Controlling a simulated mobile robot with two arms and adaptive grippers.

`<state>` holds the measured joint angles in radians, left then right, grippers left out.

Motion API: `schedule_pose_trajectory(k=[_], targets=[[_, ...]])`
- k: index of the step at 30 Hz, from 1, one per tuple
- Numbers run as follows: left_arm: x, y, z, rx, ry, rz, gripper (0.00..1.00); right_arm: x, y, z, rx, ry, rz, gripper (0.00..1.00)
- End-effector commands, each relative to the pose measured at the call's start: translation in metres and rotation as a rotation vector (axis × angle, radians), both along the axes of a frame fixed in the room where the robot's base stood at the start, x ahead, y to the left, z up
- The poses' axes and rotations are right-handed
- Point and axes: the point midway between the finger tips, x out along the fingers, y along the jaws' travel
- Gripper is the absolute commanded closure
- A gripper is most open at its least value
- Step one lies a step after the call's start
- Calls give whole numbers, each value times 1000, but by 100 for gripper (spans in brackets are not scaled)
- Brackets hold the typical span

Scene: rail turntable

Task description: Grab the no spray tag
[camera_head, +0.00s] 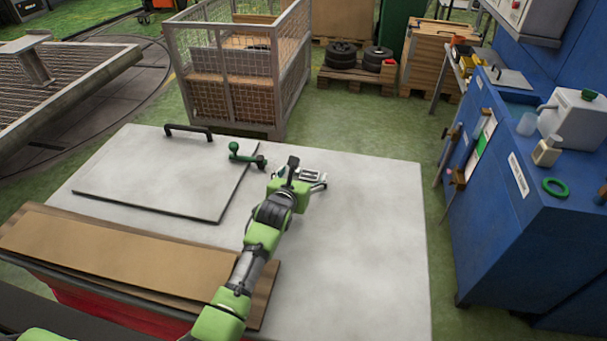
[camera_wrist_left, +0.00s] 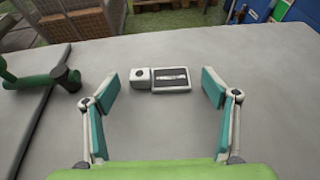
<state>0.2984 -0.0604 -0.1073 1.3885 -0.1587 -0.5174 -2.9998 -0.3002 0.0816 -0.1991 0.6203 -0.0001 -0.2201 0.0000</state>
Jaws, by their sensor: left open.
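A small flat plate (camera_wrist_left: 171,78) with a pale frame and dark face lies on the grey bench top in the left wrist view, a white block (camera_wrist_left: 142,80) at its left end. It looks like the tag, but its lettering is too small to read. In the head view the plate (camera_head: 311,175) shows just beyond my left gripper (camera_head: 308,171). In the left wrist view my left gripper (camera_wrist_left: 160,87) is open and empty, its fingers spread to either side, with plate and block ahead between them. My right gripper is not in view.
A green-handled fitting (camera_head: 246,156) stands left of the gripper, by a grey lid (camera_head: 160,178) with a black handle. A cardboard sheet (camera_head: 120,248) lies at front left. A blue cabinet (camera_head: 520,210) stands to the right. The bench's right part is clear.

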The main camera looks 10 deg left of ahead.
Motion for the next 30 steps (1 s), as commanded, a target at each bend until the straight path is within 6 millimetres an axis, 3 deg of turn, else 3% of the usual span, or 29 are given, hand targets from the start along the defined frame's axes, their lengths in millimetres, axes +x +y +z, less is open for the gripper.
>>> schedule_pose_trajectory(k=[9,13,25,30], targets=[[3,0,-2,-1,1,0,22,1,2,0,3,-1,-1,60],[3,0,-2,-1,1,0,53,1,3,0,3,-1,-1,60],[3,0,0,0,0,0,53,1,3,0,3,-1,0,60],[4,0,11,2,-3,-1,53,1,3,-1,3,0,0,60]])
